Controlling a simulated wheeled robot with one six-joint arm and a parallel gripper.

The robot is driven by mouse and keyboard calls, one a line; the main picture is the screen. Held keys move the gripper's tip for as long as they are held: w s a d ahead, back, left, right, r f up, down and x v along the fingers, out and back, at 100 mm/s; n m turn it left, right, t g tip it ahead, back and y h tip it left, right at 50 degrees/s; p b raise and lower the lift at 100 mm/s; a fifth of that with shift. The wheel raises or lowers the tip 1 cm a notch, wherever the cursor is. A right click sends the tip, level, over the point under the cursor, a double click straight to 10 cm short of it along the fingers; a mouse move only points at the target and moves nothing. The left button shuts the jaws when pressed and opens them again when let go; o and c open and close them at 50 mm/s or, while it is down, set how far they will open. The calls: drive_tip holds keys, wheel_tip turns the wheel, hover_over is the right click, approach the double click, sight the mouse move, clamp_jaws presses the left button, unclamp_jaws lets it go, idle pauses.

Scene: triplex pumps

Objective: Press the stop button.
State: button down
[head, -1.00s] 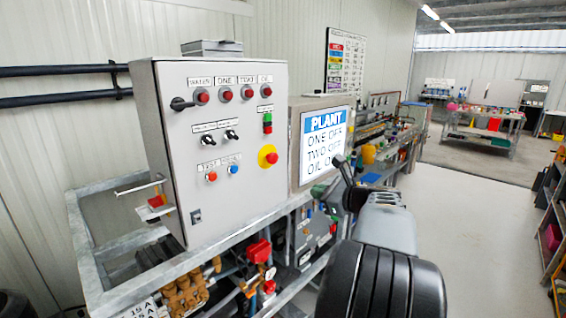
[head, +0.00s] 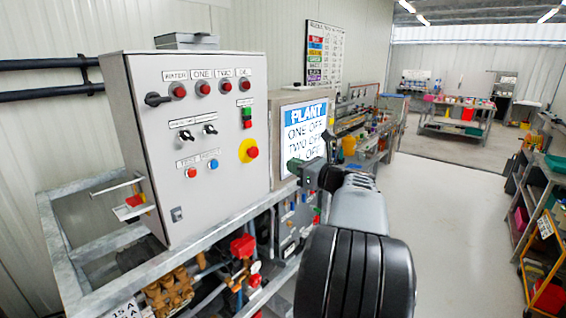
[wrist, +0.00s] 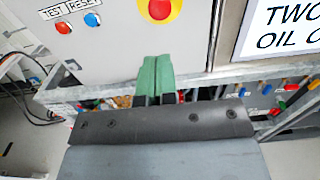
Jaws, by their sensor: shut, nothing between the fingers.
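A grey control box (head: 150,215) carries a red mushroom button on a yellow disc (head: 243,157), low on its right side. It also shows at the top edge of the wrist view (wrist: 159,9), partly cut off. Above it is a small button block (head: 246,118) with green and red parts; its label is too small to read. My gripper (head: 293,165) has green fingers, pressed together and empty. It is right of the yellow disc and slightly lower, apart from it in the head view. In the wrist view my fingertips (wrist: 156,60) point up, just below the red button.
Red lamps, black switches and red and blue test/reset buttons (head: 201,168) share the panel. A PLANT display (head: 305,130) stands right, close behind my gripper. A metal frame rail (head: 215,215) runs below. The floor at right is open.

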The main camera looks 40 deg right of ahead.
sight(256, 153)
drive_tip(key=w+p, duration=0.1)
drive_tip(key=w, duration=0.3)
drive_tip(key=w+a+p, duration=0.1)
drive_tip(key=w, duration=0.3)
drive_tip(key=w+a, duration=0.1)
drive_tip(key=w, duration=0.3)
drive_tip(key=shift+w+a+p, duration=0.15)
drive_tip(key=shift+w+p, duration=0.05)
drive_tip(key=shift+p, duration=0.2)
drive_tip(key=shift+w, duration=0.1)
